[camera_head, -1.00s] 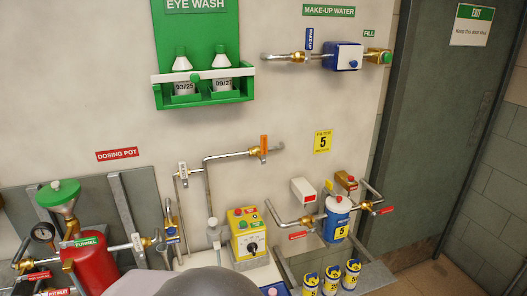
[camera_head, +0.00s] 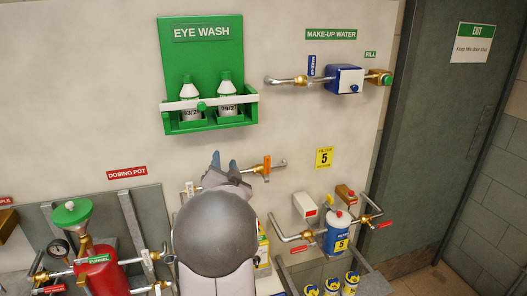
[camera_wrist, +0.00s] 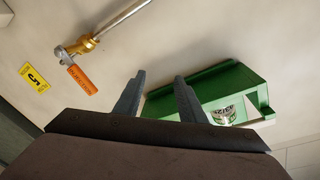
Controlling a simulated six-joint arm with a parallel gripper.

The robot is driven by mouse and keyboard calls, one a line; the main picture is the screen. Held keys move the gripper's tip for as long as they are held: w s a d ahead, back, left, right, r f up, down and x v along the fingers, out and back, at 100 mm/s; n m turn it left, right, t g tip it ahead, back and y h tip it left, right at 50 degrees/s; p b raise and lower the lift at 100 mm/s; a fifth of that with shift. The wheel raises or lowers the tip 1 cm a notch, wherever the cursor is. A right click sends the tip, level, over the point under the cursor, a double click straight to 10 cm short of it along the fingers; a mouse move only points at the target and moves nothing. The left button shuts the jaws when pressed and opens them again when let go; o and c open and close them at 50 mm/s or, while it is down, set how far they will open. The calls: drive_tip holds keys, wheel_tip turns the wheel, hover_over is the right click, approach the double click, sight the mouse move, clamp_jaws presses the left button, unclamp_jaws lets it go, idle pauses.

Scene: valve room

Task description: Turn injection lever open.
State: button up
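The injection lever (camera_head: 267,164) is an orange handle on a brass valve (camera_head: 258,169) on the wall pipe. It stands about upright, across the pipe. In the wrist view the orange lever (camera_wrist: 82,79) is at upper left, its lettering hard to read, beside the brass valve body (camera_wrist: 78,48). My gripper (camera_head: 225,160) is raised in front of the wall, to the left of the lever in the head view. Its two fingers (camera_wrist: 160,80) are apart with nothing between them, and it is not touching the lever. My arm hides part of the pipework below.
The green eye wash station (camera_head: 210,75) hangs above my gripper, and its rack (camera_wrist: 210,95) shows behind the fingers in the wrist view. A blue filter (camera_head: 338,232) with pipes is at lower right, and a red dosing pot (camera_head: 98,272) at lower left.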

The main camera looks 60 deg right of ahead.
sight(268, 164)
drive_tip(key=s+d+r+m+h, duration=0.1)
drive_tip(key=s+d+r+h, duration=0.1)
drive_tip(key=s+d+r, duration=0.35)
drive_tip(key=s+d+r+h, duration=0.3)
drive_tip(key=s, duration=0.5)
drive_tip(key=w+f+n+y+b, duration=0.1)
drive_tip(key=f+n+y, duration=0.1)
drive_tip(key=f+n, duration=0.1)
drive_tip(key=w+d+f+n+t+y+b, duration=0.1)
drive_tip(key=f+n+y, duration=0.1)
drive_tip(key=f, duration=0.4)
drive_tip(key=w+d+f+n+y+b, duration=0.1)
drive_tip(key=f+n+y, duration=0.1)
drive_tip(key=f+n, duration=0.2)
drive_tip(key=shift+w+d+f+n+t+y, duration=0.2)
drive_tip(key=shift+w+f+n+t+y, duration=0.1)
drive_tip(key=shift+t+y, duration=0.1)
drive_tip(key=shift+p+x, duration=1.3)
drive_tip(key=shift+x, duration=1.1)
drive_tip(key=shift+p+x, duration=0.5)
drive_tip(key=shift+x, duration=0.75)
drive_tip(key=shift+c, duration=0.3)
clamp_jaws()
